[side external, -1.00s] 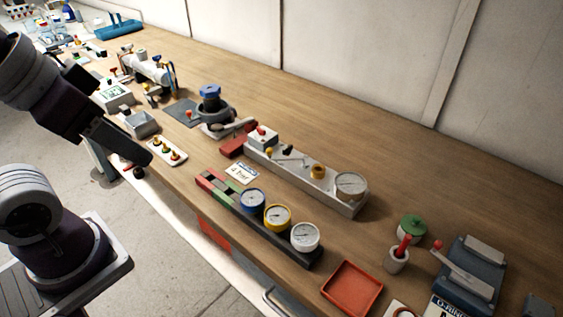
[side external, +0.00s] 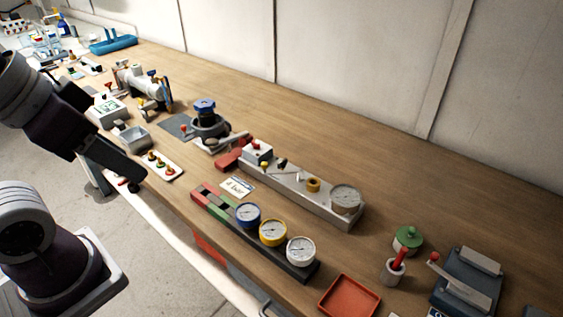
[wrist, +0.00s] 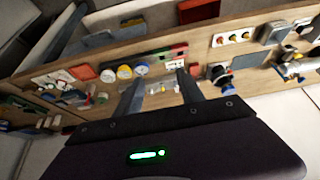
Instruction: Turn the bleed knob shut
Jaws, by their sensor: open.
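The grey valve block (side external: 330,207) lies on the bench and carries a pale gauge (side external: 345,198), a brass-coloured round knob (side external: 313,185), a small black knob (side external: 283,162) and a thin lever with a yellow tip (side external: 264,164). I cannot read which one is the bleed knob. My gripper (wrist: 158,80) is open and empty. In the side view my arm hangs at the left, over the bench's front edge and well apart from the block. In the wrist view the block (wrist: 162,87) shows small and distant between my fingers, partly hidden by them.
Blue, yellow and white gauges (side external: 273,233) stand on a dark rail in front of the block, beside a "4 bar" card (side external: 237,187). A red tray (side external: 349,296), a cup with a red handle (side external: 393,268) and a green-lidded pot (side external: 407,240) stand right. The bench behind is clear.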

